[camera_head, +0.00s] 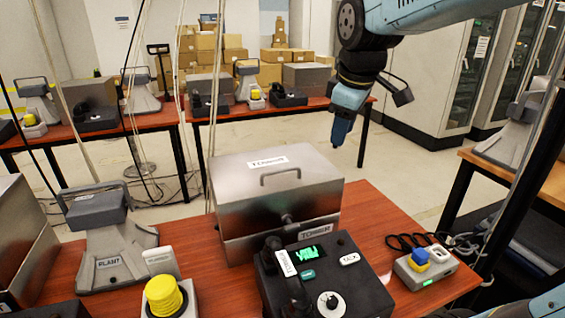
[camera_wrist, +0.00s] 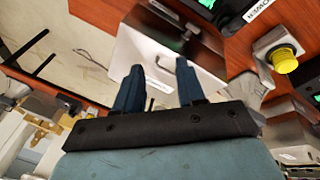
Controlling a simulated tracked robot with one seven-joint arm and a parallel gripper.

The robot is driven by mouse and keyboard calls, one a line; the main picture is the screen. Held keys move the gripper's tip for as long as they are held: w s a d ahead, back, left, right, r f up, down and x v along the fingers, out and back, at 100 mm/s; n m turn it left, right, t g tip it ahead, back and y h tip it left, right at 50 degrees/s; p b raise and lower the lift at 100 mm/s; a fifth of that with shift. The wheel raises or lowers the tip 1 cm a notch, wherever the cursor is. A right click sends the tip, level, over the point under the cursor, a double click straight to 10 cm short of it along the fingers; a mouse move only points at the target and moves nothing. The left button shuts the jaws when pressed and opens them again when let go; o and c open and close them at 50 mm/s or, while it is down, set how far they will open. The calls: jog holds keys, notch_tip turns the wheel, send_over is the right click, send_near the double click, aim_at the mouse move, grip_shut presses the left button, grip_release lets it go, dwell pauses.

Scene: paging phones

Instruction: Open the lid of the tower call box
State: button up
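The tower call box (camera_head: 235,240) is a brushed-metal box on the red-brown table, marked TOWER on its front. Its lid (camera_head: 235,195) is down and has a bar handle (camera_head: 280,174) and a white label. My gripper (camera_head: 341,138) hangs in the air behind and to the right of the box, apart from it. In the wrist view my gripper (camera_wrist: 156,72) has its two dark blue fingers spread, with nothing seen held between them. The metal box (camera_wrist: 118,20) lies beyond the fingers there, and its lid (camera_wrist: 200,72) is partly hidden by them.
A black phone unit (camera_head: 352,270) with a green display stands before the box. A grey phone marked PLANT (camera_head: 112,250) and a yellow button (camera_head: 165,296) stand left. A small grey box (camera_head: 427,270) with a blue button stands right. Cables hang at left.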

jog(key=w+a+f+n+g, duration=0.2)
jog(key=w+a+n, duration=0.8)
send_near(285, 169)
jog(key=f, duration=0.2)
jog(key=w+f, duration=0.1)
jog(key=f, duration=0.4)
jog(key=shift+w+a+f, duration=0.15)
jog(key=shift+w+f, duration=0.05)
jog(key=shift+f, duration=0.2)
jog(key=shift+c, duration=0.3)
grip_shut()
